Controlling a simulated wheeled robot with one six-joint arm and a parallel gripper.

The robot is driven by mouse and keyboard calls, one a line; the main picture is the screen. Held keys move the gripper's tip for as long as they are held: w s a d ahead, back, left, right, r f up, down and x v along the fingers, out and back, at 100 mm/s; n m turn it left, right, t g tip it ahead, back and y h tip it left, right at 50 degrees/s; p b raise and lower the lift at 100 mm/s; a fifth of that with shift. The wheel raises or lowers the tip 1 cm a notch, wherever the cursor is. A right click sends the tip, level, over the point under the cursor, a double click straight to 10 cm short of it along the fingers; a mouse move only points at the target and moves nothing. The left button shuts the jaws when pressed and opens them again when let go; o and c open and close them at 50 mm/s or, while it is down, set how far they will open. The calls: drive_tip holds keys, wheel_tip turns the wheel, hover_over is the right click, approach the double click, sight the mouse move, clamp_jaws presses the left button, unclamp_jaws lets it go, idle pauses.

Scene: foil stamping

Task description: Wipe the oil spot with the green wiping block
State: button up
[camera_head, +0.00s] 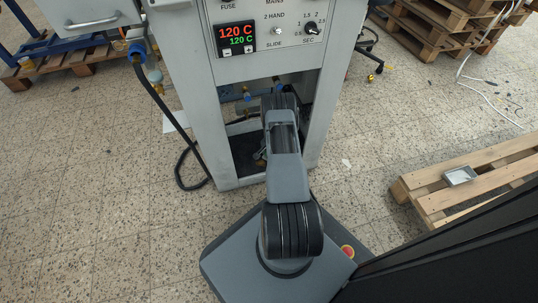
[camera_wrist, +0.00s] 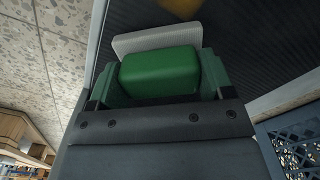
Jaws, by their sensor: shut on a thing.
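In the wrist view my gripper (camera_wrist: 158,82) is shut on the green wiping block (camera_wrist: 162,68), one jaw at each side of it. A pale grey slab (camera_wrist: 150,38) lies against the block's far side. Beyond it is a dark ribbed surface (camera_wrist: 235,40). A yellow-brown patch (camera_wrist: 183,6) shows on it at the top edge, partly cut off; I cannot tell surely whether it is the oil spot. In the head view my arm reaches toward the open lower bay of the grey machine, and my gripper and the block are hidden.
The grey machine (camera_head: 185,90) stands ahead, its display lit, with a black cable (camera_head: 185,155) at its left leg. A wooden pallet (camera_head: 430,195) at the right bears a small metal tray (camera_head: 459,176). More pallets (camera_head: 430,30) stand at the back right. Speckled floor (camera_head: 90,200) at the left is clear.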

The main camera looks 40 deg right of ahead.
drive_tip(key=shift+s+d+f, duration=0.1)
drive_tip(key=shift+s+d, duration=0.15)
drive_tip(key=shift+d, duration=0.3)
drive_tip(key=shift+s+d+f, duration=0.1)
drive_tip(key=shift+s+d, duration=0.1)
drive_tip(key=shift+d, duration=0.3)
drive_tip(key=shift+a, duration=0.15)
drive_tip(key=shift+w+a+r, duration=0.1)
drive_tip(key=shift+w+a, duration=0.45)
drive_tip(key=shift+a, duration=0.5)
drive_tip(key=shift+w+a+r, duration=0.1)
drive_tip(key=shift+w+a, duration=0.4)
drive_tip(key=shift+a, duration=0.55)
drive_tip(key=shift+w+a+r, duration=0.1)
drive_tip(key=shift+w+a, duration=0.45)
drive_tip(key=shift+a, duration=0.5)
drive_tip(key=shift+w+a+f, duration=0.1)
drive_tip(key=shift+w+a, duration=0.25)
drive_tip(key=shift+a, duration=0.45)
drive_tip(key=shift+w+a+f, duration=0.1)
drive_tip(key=shift+w+a, duration=0.25)
drive_tip(key=shift+a, duration=0.4)
drive_tip(key=shift+r, duration=0.1)
drive_tip(key=shift+r+p, duration=1.9)
drive_tip(key=shift+r, duration=1.05)
